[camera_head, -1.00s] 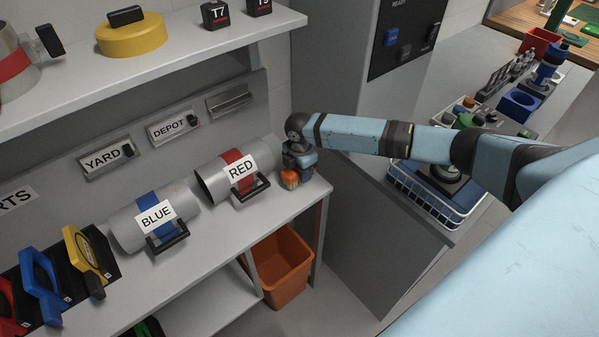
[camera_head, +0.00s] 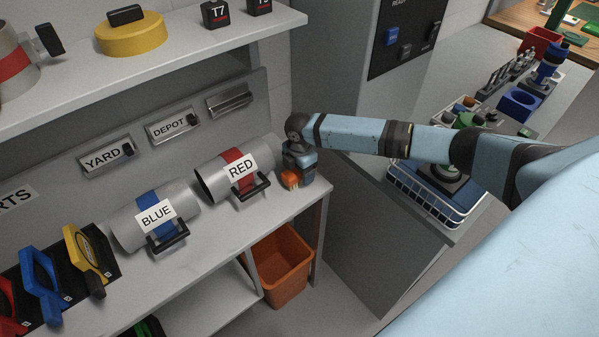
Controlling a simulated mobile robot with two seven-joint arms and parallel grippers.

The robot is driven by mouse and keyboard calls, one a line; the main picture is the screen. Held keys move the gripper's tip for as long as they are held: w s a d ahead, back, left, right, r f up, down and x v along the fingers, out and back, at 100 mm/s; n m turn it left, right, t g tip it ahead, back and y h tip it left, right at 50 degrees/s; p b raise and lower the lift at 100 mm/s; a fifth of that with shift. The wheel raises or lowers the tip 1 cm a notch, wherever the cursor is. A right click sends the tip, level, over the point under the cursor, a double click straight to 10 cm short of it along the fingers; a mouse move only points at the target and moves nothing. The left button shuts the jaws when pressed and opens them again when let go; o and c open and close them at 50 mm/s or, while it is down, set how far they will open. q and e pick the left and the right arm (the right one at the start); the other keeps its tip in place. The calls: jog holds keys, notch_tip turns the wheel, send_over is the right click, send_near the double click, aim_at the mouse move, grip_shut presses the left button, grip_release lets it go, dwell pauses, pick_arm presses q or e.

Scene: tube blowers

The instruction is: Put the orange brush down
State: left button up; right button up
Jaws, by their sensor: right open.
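The orange brush (camera_head: 290,179) is at the right end of the grey bench, just right of the tube labelled RED (camera_head: 229,174). Only its orange part shows; my right gripper (camera_head: 299,177) hides the rest. My right gripper is open, pointing down right at the brush. Its fingertips are hard to see, and I cannot tell whether they touch the brush. My left gripper is not in view.
The tube labelled BLUE (camera_head: 152,215) lies left of the RED tube on the bench (camera_head: 225,226). An orange bin (camera_head: 281,268) stands below the bench's right end. A white wire basket (camera_head: 437,206) is to the right.

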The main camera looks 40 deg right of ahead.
notch_tip(320, 180, up, 11)
jog(key=shift+r, duration=0.2)
dwell(0.5)
